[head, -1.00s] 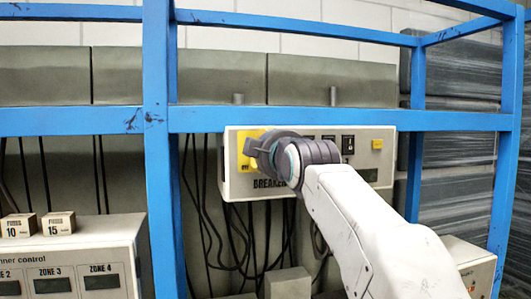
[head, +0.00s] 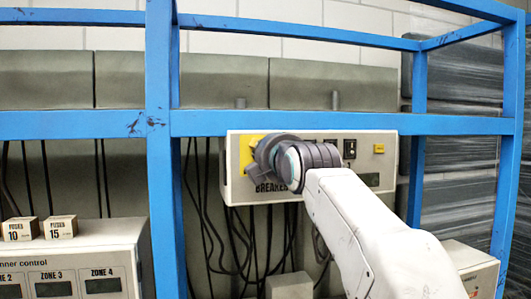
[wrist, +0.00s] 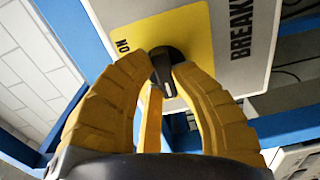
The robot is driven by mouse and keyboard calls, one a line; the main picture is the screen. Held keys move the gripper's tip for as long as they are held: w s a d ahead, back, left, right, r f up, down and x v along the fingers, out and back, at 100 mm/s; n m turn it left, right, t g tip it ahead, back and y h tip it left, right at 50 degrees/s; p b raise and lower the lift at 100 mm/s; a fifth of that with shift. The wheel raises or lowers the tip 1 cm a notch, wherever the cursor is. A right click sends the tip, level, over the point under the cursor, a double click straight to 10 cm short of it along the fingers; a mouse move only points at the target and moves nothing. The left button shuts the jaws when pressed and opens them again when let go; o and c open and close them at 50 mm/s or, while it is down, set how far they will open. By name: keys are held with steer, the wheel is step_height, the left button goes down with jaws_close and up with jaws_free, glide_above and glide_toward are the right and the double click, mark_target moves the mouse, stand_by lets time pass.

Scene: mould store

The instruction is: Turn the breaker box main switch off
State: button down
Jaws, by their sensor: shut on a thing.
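In the wrist view, the main switch (wrist: 165,60) is a black rotary knob on the yellow plate (wrist: 195,35). The word "ON" stands on the plate to the left of the knob. My gripper's yellow fingers (wrist: 165,72) are closed around the knob, touching it from both sides. A pale mark on the knob faces downward in that view. No "OFF" label is visible.
Small black switches (head: 349,149) and a yellow button (head: 379,149) sit right on the panel. Black cables hang below. A control unit (head: 70,245) stands lower left.

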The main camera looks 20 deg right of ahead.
steer(key=shift+n, duration=0.3)
steer(key=c, duration=1)
jaws_free()
steer(key=shift+c, duration=0.2)
steer(key=s, duration=1.2)
